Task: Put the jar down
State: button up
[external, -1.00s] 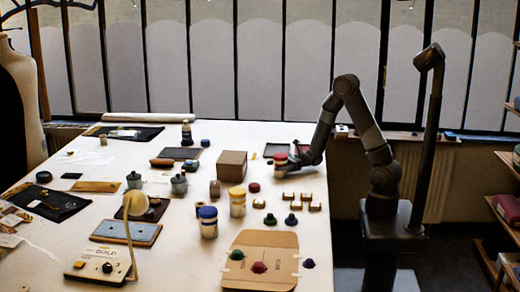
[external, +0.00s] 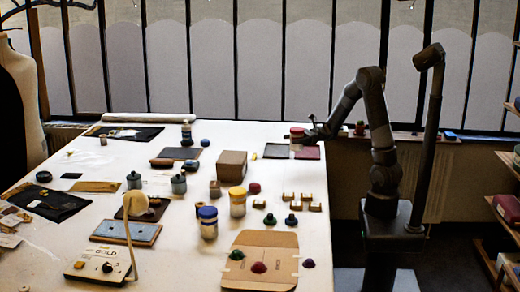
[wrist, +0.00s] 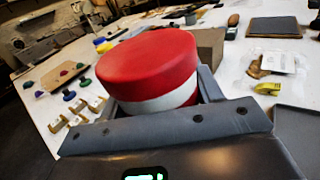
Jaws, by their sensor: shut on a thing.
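The jar (external: 297,139) has a red lid and a pale body. It is at the far right part of the table, by the dark and reddish mats. In the wrist view its red lid (wrist: 150,65) fills the middle, with a white band below it. My gripper (external: 304,137) is shut on the jar, with grey fingers on both sides of it in the wrist view. The jar looks upright in the external view. Its bottom is hard to make out, so I cannot tell whether it touches the surface.
A dark-framed mat (external: 276,151) and a reddish mat (external: 308,153) lie close to the jar. A cardboard box (external: 232,164) stands to the left. Yellow-lidded (external: 238,201) and blue-lidded (external: 208,222) jars stand nearer the camera. Small wooden blocks (external: 289,197) lie in front.

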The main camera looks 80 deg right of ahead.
jog(key=shift+s+d+r, duration=0.15)
jog(key=shift+d+r, duration=0.15)
jog(key=w+r+n+g+y, duration=0.1)
jog(key=w+r, duration=0.2)
jog(key=w, duration=0.4)
jog(key=w+a+r+n+y, duration=0.1)
jog(key=w+r, duration=0.2)
jog(key=w, duration=0.4)
jog(key=w+r+g+y, duration=0.1)
jog(key=w+r, duration=0.2)
jog(key=w, duration=0.5)
send_over(229, 158)
notch_tip(229, 158, down, 7)
jog(key=shift+w+r, duration=0.1)
jog(key=shift+r, duration=0.1)
jog(key=shift+f, duration=1.8)
jog(key=shift+f, duration=0.1)
jog(key=o, duration=1.2)
jog(key=shift+c, duration=0.2)
